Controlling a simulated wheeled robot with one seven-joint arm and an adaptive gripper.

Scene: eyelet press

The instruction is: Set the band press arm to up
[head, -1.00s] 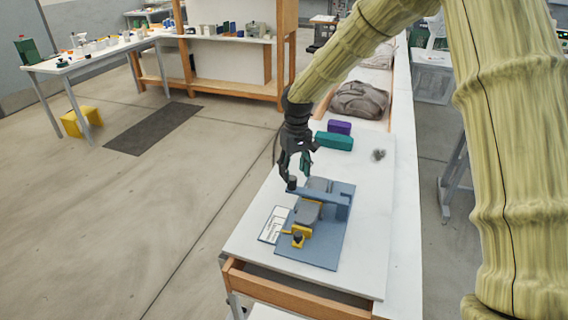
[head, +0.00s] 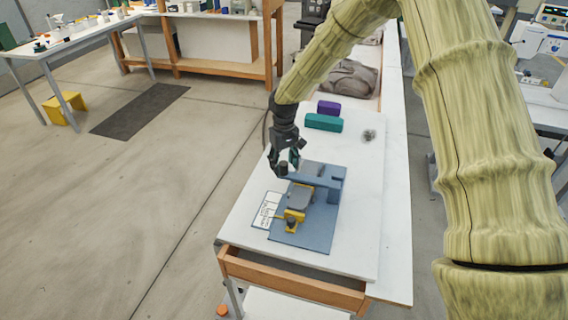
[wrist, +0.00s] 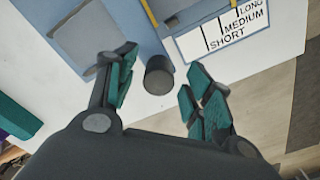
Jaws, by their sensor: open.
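The blue band press (head: 318,228) stands on the white bench. Its blue press arm (head: 312,184) runs roughly level across the press, over a grey pad. A dark round knob (wrist: 159,75) at the arm's free end lies between my fingers in the wrist view. My gripper (head: 286,165) is at that end of the press arm, pointing down, with its teal fingertips spread. In the wrist view my gripper (wrist: 163,84) is open, with gaps between the knob and both fingers. The head view partly hides the knob behind the fingers.
A yellow clamp piece (head: 292,216) sits at the press's front. A white card (head: 267,210) marked SHORT, MEDIUM, LONG lies beside it. Teal (head: 323,122) and purple (head: 328,107) blocks stand behind. The bench right of the press is clear.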

